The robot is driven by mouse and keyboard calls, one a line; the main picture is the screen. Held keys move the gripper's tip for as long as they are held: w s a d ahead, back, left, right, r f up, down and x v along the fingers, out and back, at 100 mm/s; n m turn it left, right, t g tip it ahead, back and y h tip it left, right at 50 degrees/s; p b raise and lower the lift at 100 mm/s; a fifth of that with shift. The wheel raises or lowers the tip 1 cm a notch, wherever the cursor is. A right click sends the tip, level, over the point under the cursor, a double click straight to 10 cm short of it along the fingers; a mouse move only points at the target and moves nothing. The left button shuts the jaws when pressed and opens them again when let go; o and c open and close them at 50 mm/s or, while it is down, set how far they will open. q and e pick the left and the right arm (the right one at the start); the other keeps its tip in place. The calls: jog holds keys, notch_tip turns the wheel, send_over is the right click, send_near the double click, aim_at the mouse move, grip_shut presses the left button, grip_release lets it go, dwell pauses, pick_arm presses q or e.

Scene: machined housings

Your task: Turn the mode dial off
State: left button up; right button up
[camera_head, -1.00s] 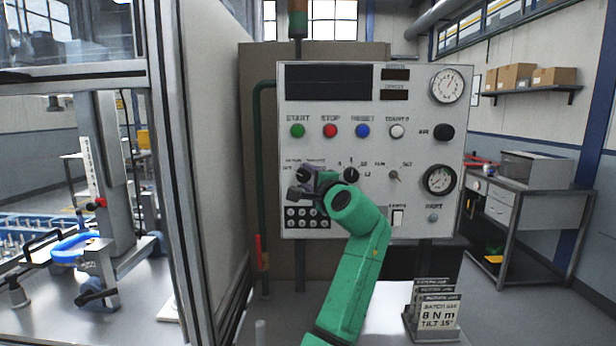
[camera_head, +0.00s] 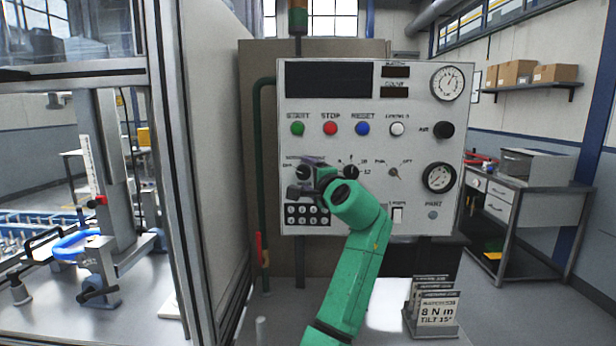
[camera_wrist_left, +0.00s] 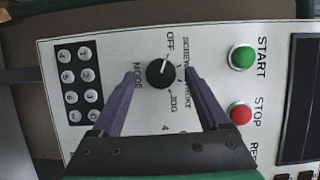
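The mode dial (camera_wrist_left: 160,73) is a round black knob on the pale control panel, with labels OFF, SCREW and JOG around it and MODE beside it. In the head view the dial (camera_head: 303,172) shows just above my left gripper (camera_head: 304,190). In the wrist view my left gripper (camera_wrist_left: 158,78) is open, its two purple fingers on either side of the dial, with a gap on both sides. I cannot tell exactly how near the fingertips are to the panel face. The dial's pointer is too small to read surely. My right gripper is not in view.
The green START button (camera_wrist_left: 242,57) and red STOP button (camera_wrist_left: 241,113) sit beside the dial. A black keypad (camera_wrist_left: 78,83) is on its other side. Another black selector (camera_head: 351,172) is to the right. A card stand (camera_head: 434,310) stands below the panel.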

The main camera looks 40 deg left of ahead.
pick_arm(q)
jog(key=b+v, duration=0.4)
jog(key=v, duration=1)
jog(key=shift+s+d+b, duration=0.2)
jog(key=shift+d+b, duration=0.05)
jog(key=shift+b, duration=0.05)
jog(key=shift+r, duration=0.15)
